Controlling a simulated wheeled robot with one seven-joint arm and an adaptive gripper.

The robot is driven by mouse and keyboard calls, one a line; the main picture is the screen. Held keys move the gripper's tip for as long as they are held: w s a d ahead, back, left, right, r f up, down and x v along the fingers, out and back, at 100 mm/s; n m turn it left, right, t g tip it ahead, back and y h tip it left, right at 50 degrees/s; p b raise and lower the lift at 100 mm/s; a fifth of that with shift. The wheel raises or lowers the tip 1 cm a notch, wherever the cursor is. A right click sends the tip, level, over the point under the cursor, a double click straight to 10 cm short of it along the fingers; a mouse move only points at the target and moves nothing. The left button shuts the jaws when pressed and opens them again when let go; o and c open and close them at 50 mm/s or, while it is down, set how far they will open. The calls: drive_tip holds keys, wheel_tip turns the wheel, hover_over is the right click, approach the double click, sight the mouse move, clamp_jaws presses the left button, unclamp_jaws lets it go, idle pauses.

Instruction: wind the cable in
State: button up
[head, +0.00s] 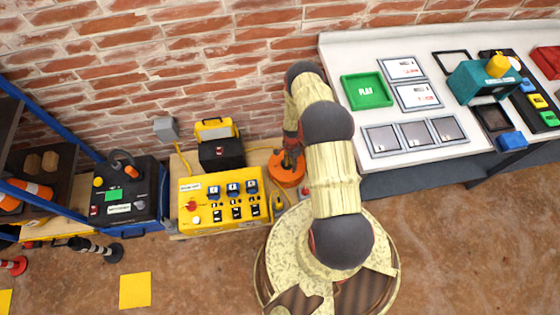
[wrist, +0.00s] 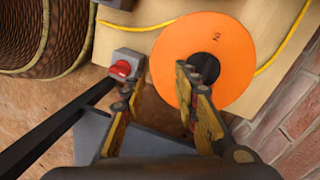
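An orange disc-shaped reel (wrist: 222,42) lies on a pale wooden board in the wrist view; it also shows in the head view (head: 285,175), partly under my arm. A dark part (wrist: 207,66) stands near the disc's middle, partly hidden by a finger. A yellow cable (wrist: 284,45) runs over the board from both sides of the disc. My gripper (wrist: 158,80) has its two fingers well apart and nothing visible between them. Its right finger overlaps the disc in the picture; I cannot tell whether they touch. In the head view the gripper (head: 291,150) is over the disc.
A grey box with a red knob (wrist: 122,68) is beside the disc. A yellow switch panel (head: 225,220) and a black-and-yellow case (head: 220,152) stand to the left. The brick wall (head: 200,60) is close behind. A white bench (head: 380,160) is at right.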

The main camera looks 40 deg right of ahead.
drive_tip(key=w+m, duration=0.1)
drive_tip(key=w, duration=0.1)
drive_tip(key=w+d+m+t, duration=0.1)
drive_tip(key=w, duration=0.1)
drive_tip(key=w+d+m, duration=0.1)
drive_tip(key=w+m, duration=0.1)
drive_tip(key=shift+w+r+t+h, duration=0.1)
drive_tip(key=shift+r+t+h, duration=0.05)
drive_tip(key=shift+t+h, duration=0.2)
drive_tip(key=shift+f+b, duration=1.4)
drive_tip(key=shift+f, duration=2.45)
drive_tip(key=shift+c, duration=0.2)
drive_tip(key=c, duration=0.7)
clamp_jaws()
